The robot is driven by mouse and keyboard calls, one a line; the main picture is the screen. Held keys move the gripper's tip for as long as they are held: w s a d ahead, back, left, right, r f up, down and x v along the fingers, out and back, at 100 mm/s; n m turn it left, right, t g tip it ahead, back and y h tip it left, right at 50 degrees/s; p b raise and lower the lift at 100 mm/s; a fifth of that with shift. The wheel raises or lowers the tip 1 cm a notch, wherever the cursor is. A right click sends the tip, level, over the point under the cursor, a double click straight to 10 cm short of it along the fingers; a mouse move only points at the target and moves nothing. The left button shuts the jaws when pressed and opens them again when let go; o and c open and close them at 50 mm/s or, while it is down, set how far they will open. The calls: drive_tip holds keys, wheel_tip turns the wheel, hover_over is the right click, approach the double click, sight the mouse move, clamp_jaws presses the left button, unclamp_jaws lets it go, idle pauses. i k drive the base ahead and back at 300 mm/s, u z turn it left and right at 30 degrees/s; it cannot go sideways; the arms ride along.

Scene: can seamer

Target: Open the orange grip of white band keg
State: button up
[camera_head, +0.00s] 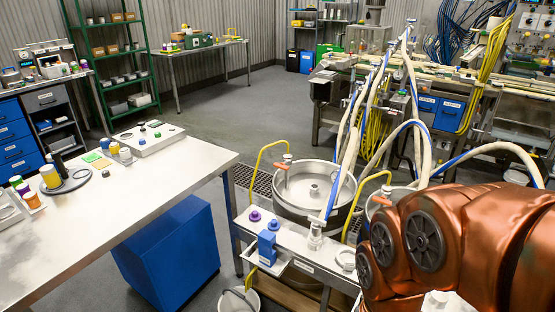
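A large round steel keg (282,205) stands behind the small bench in the middle. A small orange-red grip (287,158) sits on a metal fitting at its back left rim. A second keg shows partly to its right, mostly hidden by my arm, with another orange-red grip (386,190) above it. I cannot make out a white band on either keg, so I cannot tell which is the white band keg. My copper-coloured arm fills the lower right. My gripper is not in view.
White and blue hoses (372,125) hang over the kegs, and yellow tubes loop beside them. A narrow bench (300,262) with a blue device (267,248) stands in front. A long white table (120,205) holds small jars at left. Grey floor is free behind.

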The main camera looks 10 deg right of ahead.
sight(281, 167)
drive_tip(key=u, duration=0.65)
drive_tip(key=i, duration=0.8)
drive_tip(key=u, duration=0.9)
